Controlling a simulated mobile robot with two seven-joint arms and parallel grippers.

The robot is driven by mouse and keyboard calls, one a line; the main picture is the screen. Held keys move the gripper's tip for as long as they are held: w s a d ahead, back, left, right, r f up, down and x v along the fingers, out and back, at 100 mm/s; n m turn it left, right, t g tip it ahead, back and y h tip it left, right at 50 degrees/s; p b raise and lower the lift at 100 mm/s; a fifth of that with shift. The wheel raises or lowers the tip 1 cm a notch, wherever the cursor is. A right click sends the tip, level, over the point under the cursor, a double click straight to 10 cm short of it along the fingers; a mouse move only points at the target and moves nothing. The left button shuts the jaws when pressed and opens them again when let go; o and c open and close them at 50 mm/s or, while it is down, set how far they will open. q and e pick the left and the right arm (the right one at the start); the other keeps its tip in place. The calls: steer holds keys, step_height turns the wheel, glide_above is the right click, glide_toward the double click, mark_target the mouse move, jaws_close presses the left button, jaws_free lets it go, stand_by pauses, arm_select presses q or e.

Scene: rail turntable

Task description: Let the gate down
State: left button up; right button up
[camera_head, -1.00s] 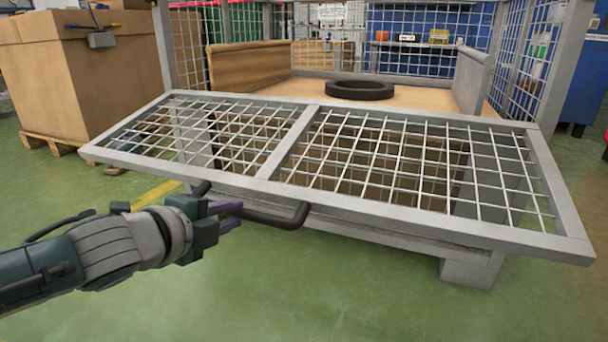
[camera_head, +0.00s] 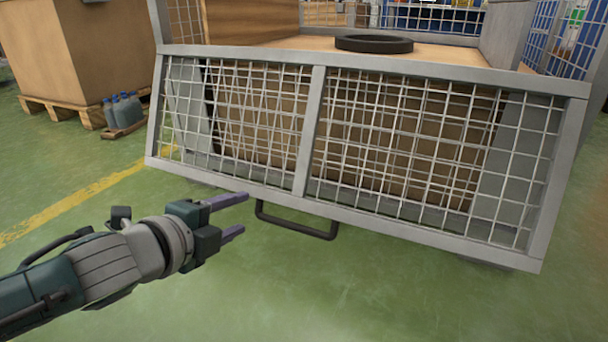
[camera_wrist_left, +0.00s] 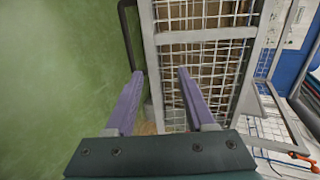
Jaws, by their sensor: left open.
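The gate (camera_head: 318,130) is a grey framed wire-mesh panel on the front of the cage. It hangs down, its lower edge tilted a little out towards me. A dark handle bar (camera_head: 300,228) sticks out from its lower edge. My left gripper (camera_head: 240,216) is open and empty, its purple fingers just left of the handle and apart from it. In the left wrist view the fingers (camera_wrist_left: 157,82) are spread, with the gate's mesh (camera_wrist_left: 205,55) beyond them and the handle (camera_wrist_left: 128,40) at upper left. My right gripper is not in view.
A black tyre (camera_head: 374,44) lies on the wooden floor of the cage. A cardboard box (camera_head: 75,50) stands on a pallet at the left, with several blue bottles (camera_head: 124,110) beside it. The green floor (camera_head: 400,300) in front is clear.

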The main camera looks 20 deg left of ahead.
arm_select(q)
steer(key=p+v, duration=0.6)
steer(key=v, duration=0.4)
steer(key=shift+p, duration=0.3)
